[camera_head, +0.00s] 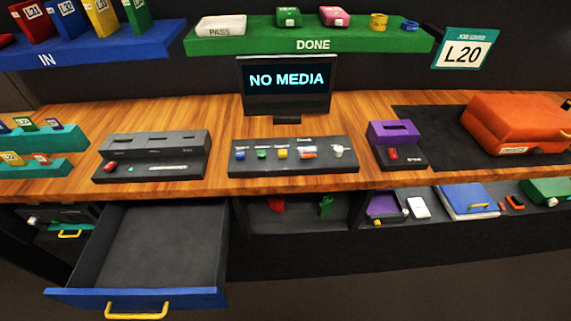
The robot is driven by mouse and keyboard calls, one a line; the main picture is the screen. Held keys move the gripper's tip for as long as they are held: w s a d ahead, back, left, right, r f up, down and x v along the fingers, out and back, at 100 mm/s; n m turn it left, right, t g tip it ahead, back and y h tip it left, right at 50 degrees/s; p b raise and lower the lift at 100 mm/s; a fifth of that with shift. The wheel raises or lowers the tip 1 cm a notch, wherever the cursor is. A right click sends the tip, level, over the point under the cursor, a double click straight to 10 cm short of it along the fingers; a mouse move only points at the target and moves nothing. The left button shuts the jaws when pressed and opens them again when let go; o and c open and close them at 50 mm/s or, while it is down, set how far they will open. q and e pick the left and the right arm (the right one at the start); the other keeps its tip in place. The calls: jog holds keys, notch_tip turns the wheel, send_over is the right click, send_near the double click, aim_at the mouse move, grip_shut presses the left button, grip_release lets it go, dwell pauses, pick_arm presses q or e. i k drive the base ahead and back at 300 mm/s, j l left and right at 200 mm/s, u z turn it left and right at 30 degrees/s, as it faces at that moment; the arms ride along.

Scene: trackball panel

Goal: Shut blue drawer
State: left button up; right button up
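The blue drawer (66,297) is pulled out under the left part of the desk. Its front is blue with a yellow handle (136,310) at the bottom edge of the view. Its dark grey inside (160,245) looks empty. Neither of my grippers shows in the head view.
The wooden desk (215,186) carries a grey slotted unit (150,156), a panel (293,168) with coloured controls, a monitor (288,85) reading "NO MEDIA", a purple box (393,133) and an orange case (515,123). An open lower shelf (290,238) is right of the drawer.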

aim_at(164, 255)
jog(key=u, duration=1.9)
